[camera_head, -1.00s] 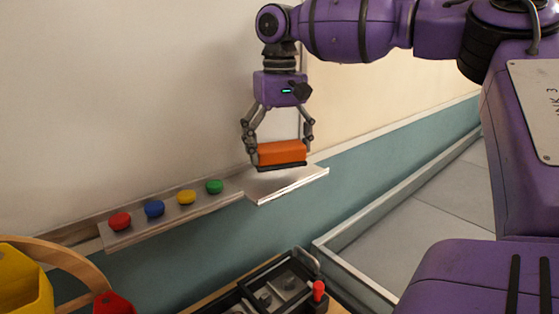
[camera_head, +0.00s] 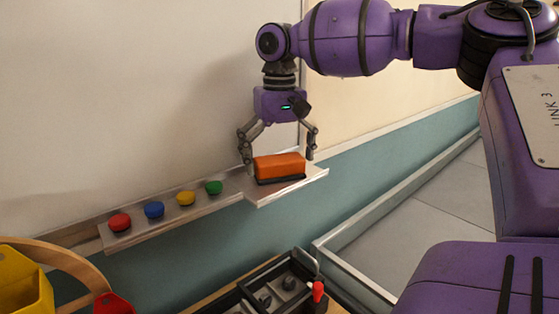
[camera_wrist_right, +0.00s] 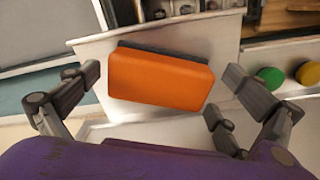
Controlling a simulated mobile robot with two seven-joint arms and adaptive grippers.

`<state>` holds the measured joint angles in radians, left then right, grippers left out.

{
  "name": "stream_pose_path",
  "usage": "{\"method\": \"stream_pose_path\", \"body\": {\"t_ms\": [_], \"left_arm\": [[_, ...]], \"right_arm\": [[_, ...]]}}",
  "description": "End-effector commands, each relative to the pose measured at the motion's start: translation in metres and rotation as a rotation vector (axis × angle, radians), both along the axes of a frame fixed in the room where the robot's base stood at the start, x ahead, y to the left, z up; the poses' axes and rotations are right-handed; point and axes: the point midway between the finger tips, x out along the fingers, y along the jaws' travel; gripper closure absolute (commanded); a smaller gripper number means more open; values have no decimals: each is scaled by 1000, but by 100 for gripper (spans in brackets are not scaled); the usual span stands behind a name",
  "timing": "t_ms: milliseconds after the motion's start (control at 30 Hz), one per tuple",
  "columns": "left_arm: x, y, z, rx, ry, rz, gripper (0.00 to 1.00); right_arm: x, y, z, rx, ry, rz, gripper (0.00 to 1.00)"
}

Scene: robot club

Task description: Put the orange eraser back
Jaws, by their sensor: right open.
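The orange eraser (camera_head: 280,166), with a dark underside, sits on the wider right end of the whiteboard's ledge (camera_head: 300,188). My right gripper (camera_head: 279,158) is open around it, with one finger on each side. In the right wrist view the eraser (camera_wrist_right: 160,80) lies slightly turned on the pale ledge (camera_wrist_right: 95,55). The open fingers of the right gripper (camera_wrist_right: 160,95) stand apart from both its ends. My left gripper is not in view.
Red (camera_head: 120,222), blue (camera_head: 154,209), yellow (camera_head: 186,198) and green (camera_head: 214,187) round magnets sit along the narrow ledge to the left. Below are a dark tray (camera_head: 250,300) with a red-topped part and a yellow container (camera_head: 22,290). The whiteboard (camera_head: 120,90) rises behind the ledge.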

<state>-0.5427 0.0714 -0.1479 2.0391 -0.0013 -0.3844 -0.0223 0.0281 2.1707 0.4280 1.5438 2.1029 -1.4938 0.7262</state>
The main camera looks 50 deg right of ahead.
Motion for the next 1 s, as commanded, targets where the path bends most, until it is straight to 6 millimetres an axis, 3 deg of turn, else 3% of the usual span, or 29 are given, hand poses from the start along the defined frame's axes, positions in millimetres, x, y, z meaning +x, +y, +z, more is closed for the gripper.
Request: {"method": "stream_pose_path", "body": {"t_ms": [167,600,800,1000], "left_arm": [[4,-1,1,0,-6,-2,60],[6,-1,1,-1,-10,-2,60],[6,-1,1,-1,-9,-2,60],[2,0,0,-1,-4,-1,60]], "right_arm": [[1,0,18,0,-4,1,0],[1,0,105,-1,-2,-1,0],[0,0,120,-1,0,0,0],[0,0,122,0,0,0,0]]}}
